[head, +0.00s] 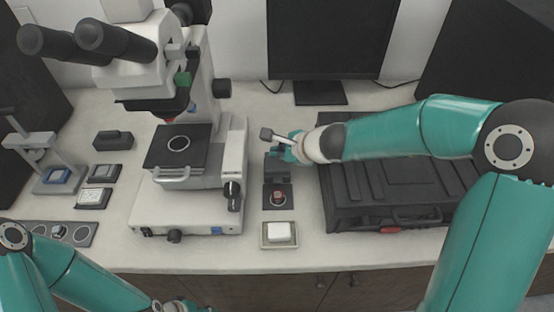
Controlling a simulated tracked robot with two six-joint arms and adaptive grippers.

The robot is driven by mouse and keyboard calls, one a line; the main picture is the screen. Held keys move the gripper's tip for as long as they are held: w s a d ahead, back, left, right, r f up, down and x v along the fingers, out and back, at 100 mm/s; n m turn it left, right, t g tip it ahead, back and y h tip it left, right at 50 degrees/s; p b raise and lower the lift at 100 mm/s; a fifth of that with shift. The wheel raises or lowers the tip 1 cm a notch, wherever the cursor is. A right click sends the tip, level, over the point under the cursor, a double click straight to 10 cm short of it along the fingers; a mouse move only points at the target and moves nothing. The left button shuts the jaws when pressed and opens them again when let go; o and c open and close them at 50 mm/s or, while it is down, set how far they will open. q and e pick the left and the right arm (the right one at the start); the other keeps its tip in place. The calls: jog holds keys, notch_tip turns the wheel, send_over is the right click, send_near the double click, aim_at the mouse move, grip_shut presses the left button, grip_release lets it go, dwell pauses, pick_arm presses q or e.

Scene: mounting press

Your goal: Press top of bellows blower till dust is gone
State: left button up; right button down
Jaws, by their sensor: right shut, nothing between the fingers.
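My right gripper (280,152) is shut with nothing in it. It is at a dark grey device (272,167) between the microscope and the black case. This device appears to be the bellows blower, but the gripper and wrist hide much of its top. I cannot tell whether the fingers touch it. Just in front of it, a small round reddish piece (278,196) sits on a dark plate (268,204). Dust is too small to make out. My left gripper (184,305) is at the bottom edge, low in front of the counter and partly cut off; its jaws are unclear.
A white microscope (148,211) stands left of the device, a black case (385,180) close on its right. A white block (280,232) lies in a shallow tray in front. A small press stand (42,140) and dark holders are at left. A monitor (330,40) stands behind.

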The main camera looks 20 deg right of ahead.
aim_at(279, 162)
jog(key=shift+f, duration=0.1)
dwell(0.7)
jog(key=shift+f+b, duration=0.3)
jog(key=shift+b, duration=0.1)
jog(key=shift+f+b, duration=0.8)
jog(key=shift+b, duration=0.05)
dwell(0.8)
jog(key=shift+r, duration=0.15)
jog(key=shift+r+p, duration=1.1)
jog(key=shift+p, duration=0.1)
notch_tip(279, 162, up, 5)
jog(key=p, duration=0.5)
jog(key=shift+s, duration=0.1)
dwell(0.8)
